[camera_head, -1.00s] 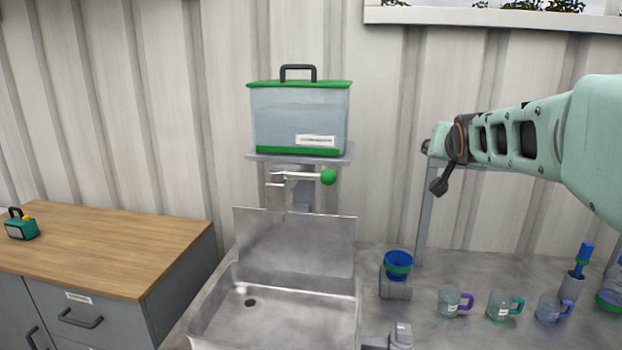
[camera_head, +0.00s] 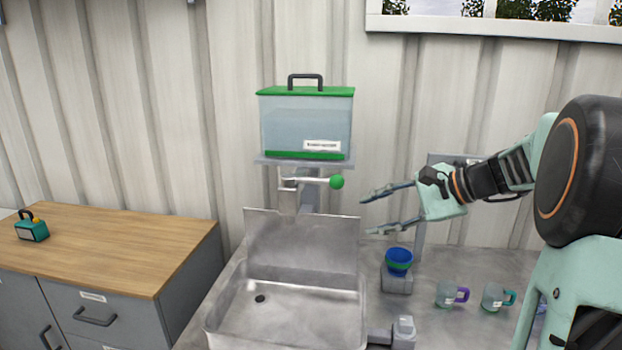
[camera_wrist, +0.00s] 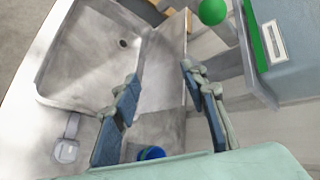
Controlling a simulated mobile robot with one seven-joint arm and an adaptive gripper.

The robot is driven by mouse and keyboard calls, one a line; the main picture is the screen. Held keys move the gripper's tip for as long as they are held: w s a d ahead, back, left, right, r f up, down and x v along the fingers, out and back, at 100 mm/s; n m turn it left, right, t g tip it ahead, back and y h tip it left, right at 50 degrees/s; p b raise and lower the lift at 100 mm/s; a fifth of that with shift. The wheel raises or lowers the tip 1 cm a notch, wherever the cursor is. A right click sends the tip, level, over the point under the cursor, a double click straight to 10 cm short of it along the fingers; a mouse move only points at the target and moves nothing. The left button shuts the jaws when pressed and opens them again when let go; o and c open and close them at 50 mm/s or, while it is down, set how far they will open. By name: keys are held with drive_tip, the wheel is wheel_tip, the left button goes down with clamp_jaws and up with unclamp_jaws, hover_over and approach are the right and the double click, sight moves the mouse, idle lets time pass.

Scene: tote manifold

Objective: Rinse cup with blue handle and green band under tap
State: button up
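My gripper (camera_head: 368,214) is open and empty, its two fingers pointing left towards the tap (camera_head: 290,195) and its green-knobbed lever (camera_head: 337,182). The wrist view also shows my gripper (camera_wrist: 160,72) open above the sink's edge, with the green knob (camera_wrist: 212,11) beyond the fingertips. Clear cups with a purple handle (camera_head: 450,295) and a teal handle (camera_head: 497,297) stand on the counter at the right. Blue showing behind my arm may be another cup, mostly hidden. I cannot make out a cup with both blue handle and green band.
The steel sink (camera_head: 345,325) is empty, its drain visible. A water tank (camera_head: 305,130) with green lid sits on a shelf above the tap. A blue cup-like vessel with a green band (camera_head: 398,262) rests on a grey block right of the sink. A wooden-topped cabinet (camera_head: 110,245) stands left.

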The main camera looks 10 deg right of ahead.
sight(332, 181)
wheel_tip(332, 181, up, 8)
drive_tip(key=a+t+y, duration=0.1)
drive_tip(key=y, duration=0.3)
drive_tip(key=shift+t, duration=0.3)
drive_tip(key=p+x, duration=0.1)
drive_tip(key=x, duration=0.4)
drive_tip(key=p+x, duration=0.1)
drive_tip(key=x, duration=0.4)
drive_tip(key=shift+s+a+f, duration=0.2)
drive_tip(key=shift+a+f, duration=0.05)
drive_tip(key=shift+a, duration=0.2)
clamp_jaws()
